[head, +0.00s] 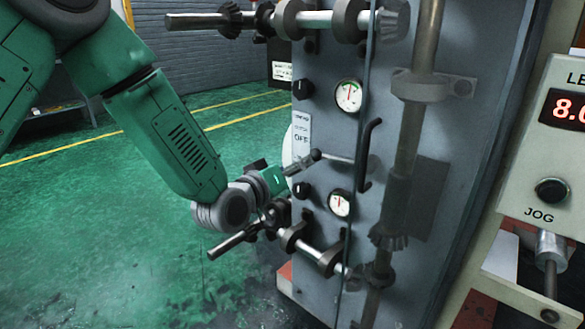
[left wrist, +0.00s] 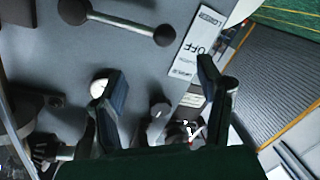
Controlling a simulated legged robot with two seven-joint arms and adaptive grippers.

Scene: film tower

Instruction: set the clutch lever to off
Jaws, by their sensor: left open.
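The clutch lever (head: 335,158) is a grey rod on the grey machine panel, lying roughly level, with a dark knob at its left end. It also shows in the left wrist view (left wrist: 120,24). A white label plate (head: 301,135) reading OFF is beside the knob end; in the left wrist view the label (left wrist: 196,44) is right of the knob. My left gripper (head: 284,172) is near the lever's knob end. In the left wrist view its fingers (left wrist: 159,86) are apart, with the lever beyond them and nothing held.
Two gauges (head: 348,96) and dark knobs (head: 303,89) sit on the panel. A black bent handle (head: 369,150) stands right of the lever. Shafts with bevel gears (head: 310,248) jut out below. A JOG box (head: 550,160) is at the right. Green floor (head: 110,260) is open at left.

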